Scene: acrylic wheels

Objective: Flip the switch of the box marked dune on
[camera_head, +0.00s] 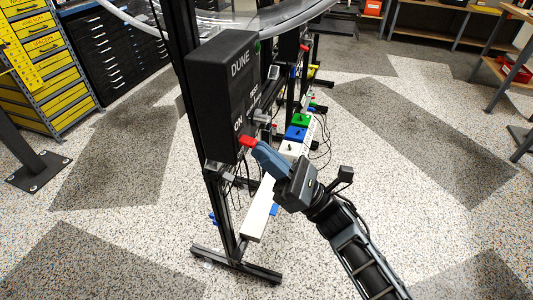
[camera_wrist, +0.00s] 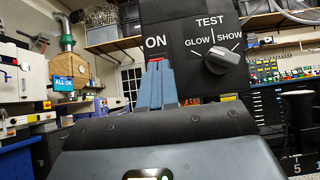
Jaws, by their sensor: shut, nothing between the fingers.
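The black box marked DUNE (camera_head: 222,85) is mounted on a dark upright frame, with the word ON low on its side face. A red switch (camera_head: 247,141) sticks out at the box's lower edge, below ON. My gripper (camera_head: 259,149) is shut and empty, its blue fingertips right at the red switch; whether they touch it I cannot tell. In the wrist view the box (camera_wrist: 185,35) fills the upper middle, and a sliver of the red switch (camera_wrist: 156,60) shows just above my shut fingertips (camera_wrist: 157,66). The fingers hide most of the switch.
A grey knob (camera_wrist: 220,60) marked TEST, GLOW and SHOW is right of ON. More boxes, green and blue blocks (camera_head: 296,133) and cables stand behind. A clear wheel (camera_head: 260,22) is above. Open floor lies right.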

